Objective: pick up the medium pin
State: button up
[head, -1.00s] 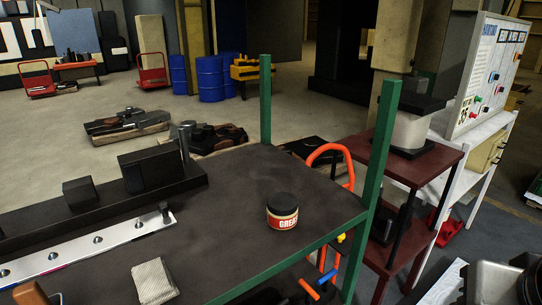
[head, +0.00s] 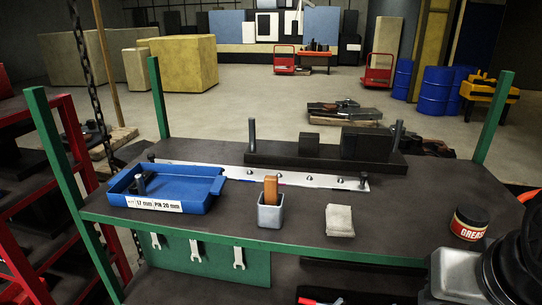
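A blue tray (head: 197,192) stands at the left of the table, with a label that reads 17 mm and PIN 20 mm. Dark pin-like parts (head: 140,184) are in its left part, some standing. A grey pin (head: 252,134) stands upright at the left end of a long black bar, and another (head: 397,135) stands near its right end. I cannot tell which of these is the medium pin. My gripper is not in view. Dark and grey parts that look like my arm fill the lower right corner.
The table (head: 290,228) also holds a metal strip (head: 290,179), black blocks (head: 366,144), a grey cup (head: 270,214) with an orange-brown piece, a folded cloth (head: 340,221) and a grease jar (head: 469,223). Green posts (head: 158,97) rise at its corners. A red rack (head: 62,150) stands left.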

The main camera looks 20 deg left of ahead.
aim_at(140, 184)
jog(key=u, duration=1.75)
jog(key=i+j+u, duration=0.25)
jog(key=j, duration=0.15)
jog(key=i+j+u, duration=0.1)
jog(key=j, duration=0.25)
jog(key=i+j, duration=0.1)
jog(key=j, duration=0.25)
jog(key=i+j+u, duration=0.15)
jog(key=j, duration=0.2)
jog(key=z, duration=1.15)
jog(key=j+z, duration=0.15)
jog(key=z, duration=0.6)
jog(key=j+z, duration=0.3)
jog(key=j, duration=0.25)
jog(key=j+z, duration=0.3)
jog(key=j, duration=0.25)
jog(key=i+j, duration=0.05)
